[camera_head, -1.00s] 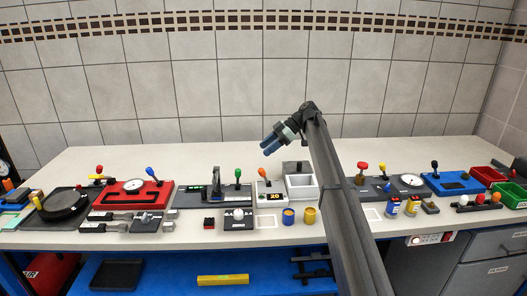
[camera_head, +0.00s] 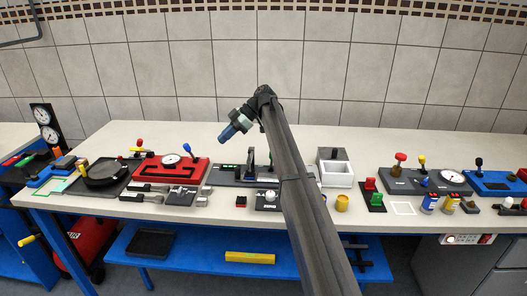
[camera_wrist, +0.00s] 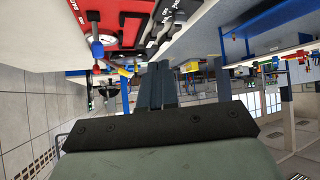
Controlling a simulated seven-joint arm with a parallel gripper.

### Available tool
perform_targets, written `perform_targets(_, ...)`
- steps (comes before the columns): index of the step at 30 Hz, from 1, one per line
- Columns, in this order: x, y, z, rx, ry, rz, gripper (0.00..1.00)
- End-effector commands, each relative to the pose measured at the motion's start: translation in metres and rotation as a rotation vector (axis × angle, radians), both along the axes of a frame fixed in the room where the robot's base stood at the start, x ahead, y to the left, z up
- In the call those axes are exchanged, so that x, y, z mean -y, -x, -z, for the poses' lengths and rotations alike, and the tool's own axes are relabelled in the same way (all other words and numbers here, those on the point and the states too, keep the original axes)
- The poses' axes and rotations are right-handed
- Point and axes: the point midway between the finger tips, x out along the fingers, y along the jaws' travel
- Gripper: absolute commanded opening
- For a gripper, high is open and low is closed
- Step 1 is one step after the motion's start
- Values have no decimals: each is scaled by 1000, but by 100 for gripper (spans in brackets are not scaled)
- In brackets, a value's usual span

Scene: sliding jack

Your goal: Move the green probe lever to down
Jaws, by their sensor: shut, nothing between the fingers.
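The dark panel (camera_head: 226,176) with a black upright post (camera_head: 250,164) lies on the bench in the head view. My gripper (camera_head: 223,140) is shut and empty. In the picture it shows above the left part of the dark panel, apart from it, and points down to the left. In the wrist view my closed gripper fingers (camera_wrist: 157,68) touch nothing.
A red gauge panel (camera_head: 150,174) with a blue-knobbed lever (camera_head: 188,149) stands left of the dark panel; its red surface also shows in the wrist view (camera_wrist: 122,20). A white open box (camera_head: 337,181) stands right of my arm. A yellow bar (camera_head: 250,258) lies on the lower blue shelf.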

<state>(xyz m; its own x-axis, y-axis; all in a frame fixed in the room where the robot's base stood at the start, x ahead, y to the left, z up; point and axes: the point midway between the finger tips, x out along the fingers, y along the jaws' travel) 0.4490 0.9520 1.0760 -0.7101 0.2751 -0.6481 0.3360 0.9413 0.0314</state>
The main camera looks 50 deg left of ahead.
Motion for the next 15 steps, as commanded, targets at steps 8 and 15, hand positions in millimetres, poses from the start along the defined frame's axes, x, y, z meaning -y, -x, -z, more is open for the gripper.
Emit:
perform_targets(8,-27,100,33,249,115,-77,0)
perform_targets(15,-24,107,60,592,233,-70,0)
